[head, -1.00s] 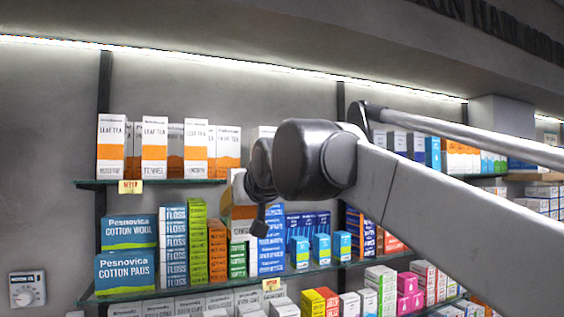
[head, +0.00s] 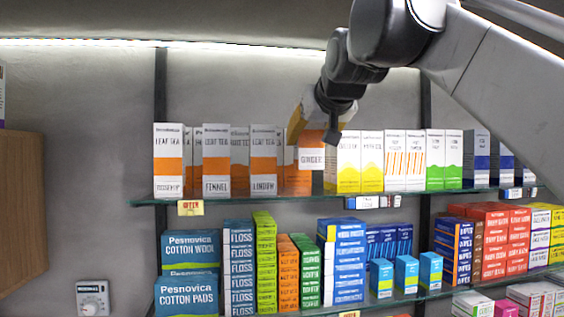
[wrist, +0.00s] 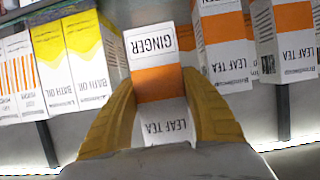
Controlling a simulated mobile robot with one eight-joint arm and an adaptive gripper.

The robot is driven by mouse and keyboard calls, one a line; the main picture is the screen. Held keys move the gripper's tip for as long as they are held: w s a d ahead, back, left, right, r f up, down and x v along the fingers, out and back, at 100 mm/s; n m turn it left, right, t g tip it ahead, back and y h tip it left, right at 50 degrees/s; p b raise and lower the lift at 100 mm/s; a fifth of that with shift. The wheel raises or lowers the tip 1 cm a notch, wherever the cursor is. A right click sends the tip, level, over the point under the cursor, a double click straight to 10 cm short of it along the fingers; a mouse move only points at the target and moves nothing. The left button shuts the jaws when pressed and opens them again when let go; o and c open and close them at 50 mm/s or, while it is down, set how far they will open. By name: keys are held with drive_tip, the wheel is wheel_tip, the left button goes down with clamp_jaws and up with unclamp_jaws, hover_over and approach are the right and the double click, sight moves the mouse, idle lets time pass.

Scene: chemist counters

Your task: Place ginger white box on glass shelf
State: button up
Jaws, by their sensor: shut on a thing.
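The ginger white box (wrist: 158,83), white with an orange band and the word GINGER, is between the yellow fingers of my gripper (wrist: 160,115) in the wrist view. My gripper is shut on it. In the head view the box (head: 311,158) hangs below my gripper (head: 318,122), upright, at the upper glass shelf (head: 300,196). It is between the leaf tea boxes (head: 264,160) on the left and the yellow-and-white bath oil boxes (head: 360,162) on the right. I cannot tell whether its base touches the shelf. My gripper hides part of its top.
Green-banded boxes (head: 444,160) and dark blue boxes (head: 477,158) stand farther right on the upper shelf. The lower shelf (head: 400,298) is crowded with cotton, floss and other boxes. A wooden panel (head: 22,210) stands at the left.

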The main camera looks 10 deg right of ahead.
sight(307, 162)
drive_tip(key=x, duration=0.2)
drive_tip(key=shift+w+d+f, duration=0.15)
drive_tip(key=shift+f, duration=0.15)
wheel_tip(307, 162, down, 4)
drive_tip(key=shift+f+p, duration=0.1)
drive_tip(key=shift+p, duration=0.3)
drive_tip(key=shift+w, duration=0.1)
drive_tip(key=shift+f, duration=0.2)
drive_tip(key=o, duration=1.2)
drive_tip(key=shift+r, duration=0.15)
